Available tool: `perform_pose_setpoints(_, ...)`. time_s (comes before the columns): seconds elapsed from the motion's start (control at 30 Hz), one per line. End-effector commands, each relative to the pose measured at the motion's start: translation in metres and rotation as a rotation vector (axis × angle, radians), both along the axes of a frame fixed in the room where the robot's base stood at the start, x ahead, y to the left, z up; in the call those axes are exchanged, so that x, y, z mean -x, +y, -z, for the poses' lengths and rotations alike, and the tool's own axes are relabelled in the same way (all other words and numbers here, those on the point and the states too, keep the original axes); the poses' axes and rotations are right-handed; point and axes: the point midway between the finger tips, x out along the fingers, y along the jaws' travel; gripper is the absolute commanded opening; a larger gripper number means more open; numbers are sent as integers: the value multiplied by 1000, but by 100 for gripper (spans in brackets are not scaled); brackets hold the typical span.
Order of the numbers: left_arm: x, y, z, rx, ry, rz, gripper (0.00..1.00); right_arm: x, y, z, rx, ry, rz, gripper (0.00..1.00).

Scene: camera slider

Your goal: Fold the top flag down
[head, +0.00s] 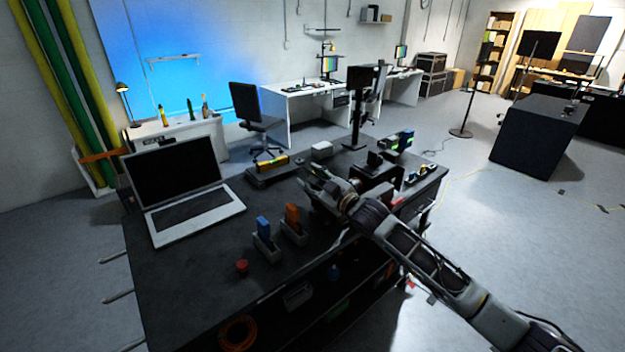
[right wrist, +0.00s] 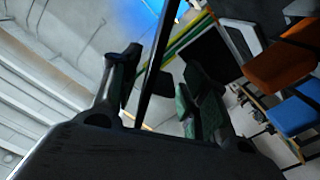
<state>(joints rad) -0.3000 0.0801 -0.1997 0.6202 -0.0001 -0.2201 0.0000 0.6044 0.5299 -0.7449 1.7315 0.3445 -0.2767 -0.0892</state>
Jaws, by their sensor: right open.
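A dark camera rig (head: 374,160) stands on the black work table (head: 190,285), just right of my right gripper in the head view. I cannot clearly pick out its top flag there. My right gripper (head: 308,186) is over the table, its fingers pointing left. In the right wrist view, the right gripper (right wrist: 165,85) has its fingers apart. A thin dark bar or panel edge (right wrist: 160,55), possibly the flag, runs between them. I cannot tell whether it touches a finger. My left gripper is not in view.
An open laptop (head: 185,220) stands on the left of the table. A blue block (head: 263,228), an orange block (head: 292,216) in holders and a red button (head: 242,266) are near the front. A monitor on a stand (head: 358,105) rises behind the rig.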

Motion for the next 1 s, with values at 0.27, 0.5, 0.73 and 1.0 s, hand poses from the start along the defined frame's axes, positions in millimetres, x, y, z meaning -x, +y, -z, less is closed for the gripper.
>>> perform_pose_setpoints(0.27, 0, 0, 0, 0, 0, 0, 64, 0, 0, 0, 0, 0, 0, 23)
perform_pose_setpoints(0.5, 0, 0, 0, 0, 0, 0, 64, 0, 0, 0, 0, 0, 0, 0)
perform_pose_setpoints(0.73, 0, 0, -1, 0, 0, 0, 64, 0, 0, 0, -3, 4, 0, 0)
perform_pose_setpoints(1.0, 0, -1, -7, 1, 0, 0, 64, -1, -2, -3, -43, 33, -1, 0)
